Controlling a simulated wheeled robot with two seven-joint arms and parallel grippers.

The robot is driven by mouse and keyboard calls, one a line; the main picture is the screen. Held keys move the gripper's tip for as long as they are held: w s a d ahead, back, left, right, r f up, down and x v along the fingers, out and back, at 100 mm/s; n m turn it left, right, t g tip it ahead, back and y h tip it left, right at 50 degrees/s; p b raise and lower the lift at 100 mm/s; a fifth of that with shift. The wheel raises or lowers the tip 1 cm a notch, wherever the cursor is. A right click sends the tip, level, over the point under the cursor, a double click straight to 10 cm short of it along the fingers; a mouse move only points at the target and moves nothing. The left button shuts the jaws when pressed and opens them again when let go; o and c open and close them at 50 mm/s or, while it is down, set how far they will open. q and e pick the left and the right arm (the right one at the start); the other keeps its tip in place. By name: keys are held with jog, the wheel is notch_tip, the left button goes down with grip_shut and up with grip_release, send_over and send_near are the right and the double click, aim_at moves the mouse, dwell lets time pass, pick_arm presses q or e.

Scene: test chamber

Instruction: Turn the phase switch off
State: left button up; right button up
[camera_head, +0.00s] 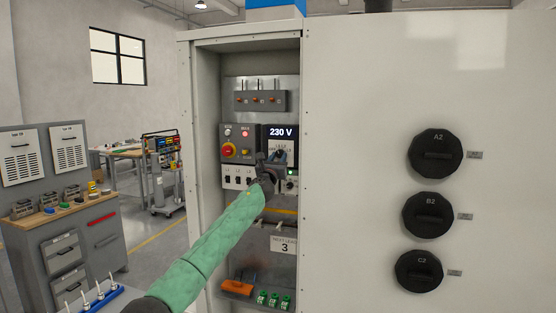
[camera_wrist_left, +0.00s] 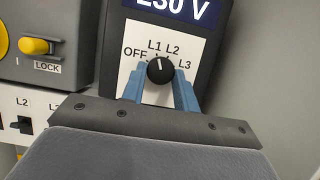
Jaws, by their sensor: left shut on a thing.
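The phase switch (camera_wrist_left: 160,70) is a round black knob with a white mark, on a white plate labelled OFF, L1, L2 and L3. Its mark points up, roughly toward L1. My left gripper (camera_wrist_left: 161,78) has its blue fingers on either side of the knob and is shut on it. In the head view my left gripper (camera_head: 275,160) reaches into the open cabinet below the 230 V display (camera_head: 281,132) and largely hides the knob. My right gripper is not in view.
A panel with a red and yellow knob (camera_head: 229,150) and a LOCK lever (camera_wrist_left: 38,46) sits just left of the switch. Small breakers (camera_head: 233,181) are below it. The cabinet's side walls bound the space. Black dials A2, B2 and C2 are on the right panel.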

pick_arm(q)
jog(key=shift+n, duration=0.4)
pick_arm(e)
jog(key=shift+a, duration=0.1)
pick_arm(q)
jog(key=shift+d+n+y, duration=0.15)
jog(key=shift+n+y, duration=0.45)
jog(key=shift+n, duration=0.1)
jog(key=shift+n+t+y+b, duration=0.3)
jog(key=shift+n+y, duration=0.3)
jog(key=shift+n, duration=0.6)
jog(key=shift+s+d+n+y, duration=0.15)
jog(key=shift+n+y, duration=0.45)
jog(key=shift+n, duration=0.5)
jog(key=n+y+b, duration=0.1)
jog(key=n+y, duration=0.1)
jog(key=n, duration=0.2)
jog(key=shift+r+n, duration=0.15)
jog(key=shift+n, duration=0.15)
jog(key=shift+n+y, duration=0.3)
jog(key=shift+d+n+g, duration=0.1)
jog(key=shift+n+g, duration=0.3)
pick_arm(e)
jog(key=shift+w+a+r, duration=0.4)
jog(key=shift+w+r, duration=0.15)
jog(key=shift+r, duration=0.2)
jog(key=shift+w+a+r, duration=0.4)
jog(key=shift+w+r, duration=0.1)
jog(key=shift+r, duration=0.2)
